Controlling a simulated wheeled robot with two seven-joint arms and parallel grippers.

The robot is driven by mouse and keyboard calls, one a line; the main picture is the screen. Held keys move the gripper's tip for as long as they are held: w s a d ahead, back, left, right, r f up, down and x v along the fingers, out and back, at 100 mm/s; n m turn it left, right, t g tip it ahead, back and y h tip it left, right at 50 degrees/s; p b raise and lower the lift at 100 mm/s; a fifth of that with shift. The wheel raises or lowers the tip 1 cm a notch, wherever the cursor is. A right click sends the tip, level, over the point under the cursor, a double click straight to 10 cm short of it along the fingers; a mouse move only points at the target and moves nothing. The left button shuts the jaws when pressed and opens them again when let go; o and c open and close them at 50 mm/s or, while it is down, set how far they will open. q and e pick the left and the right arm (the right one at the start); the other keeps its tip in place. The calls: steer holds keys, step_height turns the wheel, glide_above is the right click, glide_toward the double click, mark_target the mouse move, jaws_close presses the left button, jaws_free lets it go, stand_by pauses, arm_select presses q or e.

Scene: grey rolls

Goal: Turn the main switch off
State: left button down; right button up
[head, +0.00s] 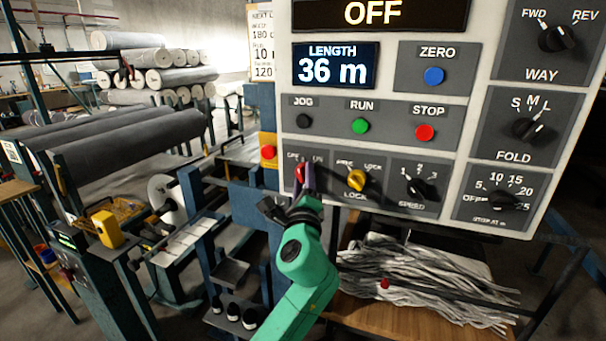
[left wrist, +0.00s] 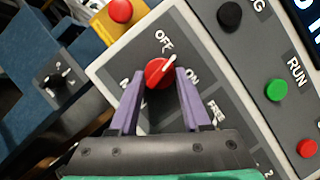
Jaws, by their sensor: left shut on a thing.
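The main switch is a red knob (head: 299,173) at the lower left of the white control panel, mostly hidden by my gripper in the head view. In the left wrist view the red knob (left wrist: 157,74) shows a white pointer, which lies between the OFF and ON labels. My left gripper (head: 308,178) is shut on the knob; its purple fingers (left wrist: 160,84) are on either side of it. My right gripper is in neither view.
To the right are the yellow LOCK knob (head: 356,181) and the black SPEED knob (head: 418,187). Above are the green RUN button (head: 360,126) and red STOP button (head: 425,133). A red button on a yellow box (head: 268,152) is just left of the panel. The big display (head: 380,14) reads OFF.

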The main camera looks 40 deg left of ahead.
arm_select(q)
steer(key=shift+d+r+n+g+h+p, duration=0.1)
steer(key=shift+n+g+p, duration=0.45)
steer(key=shift+n, duration=0.6)
steer(key=shift+a+r+n+g+h+p, duration=0.15)
steer(key=shift+n+g+p, duration=0.15)
steer(key=shift+n+p, duration=0.65)
steer(key=shift+d+r+n+g+h+p, duration=0.15)
steer(key=shift+n+g+p, duration=0.35)
steer(key=shift+n, duration=0.8)
steer(key=shift+f, duration=0.1)
steer(key=shift+c, duration=1.8)
jaws_free()
steer(key=b+v, duration=0.3)
steer(key=v, duration=1.1)
steer(key=shift+s+d+b, duration=0.15)
steer(key=shift+d+b, duration=0.05)
steer(key=shift+b, duration=0.2)
